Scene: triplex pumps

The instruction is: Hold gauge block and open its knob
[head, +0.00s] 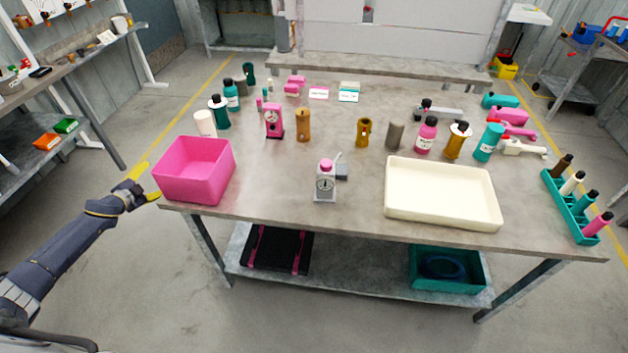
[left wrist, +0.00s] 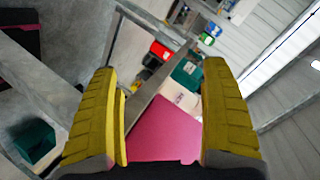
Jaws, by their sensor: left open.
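The gauge block (head: 325,184) stands upright near the front middle of the table in the head view. It is a pale grey block with a round dial on its front and a pink knob (head: 326,165) on top. My left gripper (head: 146,189) is off the table's left front corner, beside the pink bin and well left of the gauge block. In the left wrist view its two yellow fingers (left wrist: 162,115) are spread apart with nothing held between them. My right gripper is not in view.
A pink bin (head: 168,185) stands at the table's left front corner, and it also shows in the left wrist view (left wrist: 165,130). A cream tray (head: 440,217) lies right of the gauge block. Several bottles and cylinders stand farther back. The tabletop around the gauge block is mostly clear.

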